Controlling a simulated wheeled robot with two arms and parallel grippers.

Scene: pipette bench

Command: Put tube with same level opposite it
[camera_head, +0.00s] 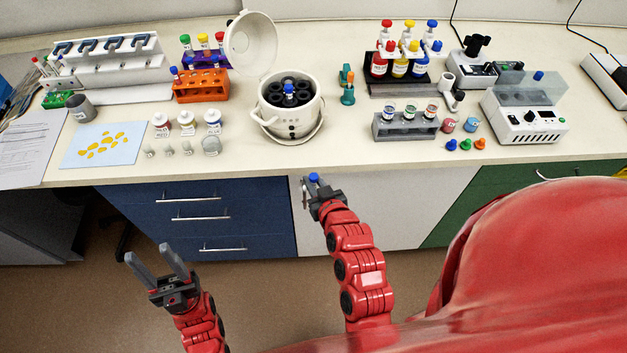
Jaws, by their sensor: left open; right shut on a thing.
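A white centrifuge (272,124) stands in the middle of the bench with its round lid (251,44) raised. Its dark rotor (273,91) holds a blue-capped tube (289,89); other rotor holes look empty. My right gripper (311,186) is shut on a tube with a blue cap (314,177), in front of the bench edge and below the centrifuge in the picture. The body of that tube is mostly hidden, so its liquid level cannot be seen. My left gripper (158,256) is open and empty, low in front of the blue drawers.
An orange rack (200,88) and a purple rack (208,58) with capped tubes stand left of the centrifuge. A small teal-and-orange item (347,86) stands to its right. Bottles (186,122) are at front left, and a grey rack (404,128) at right.

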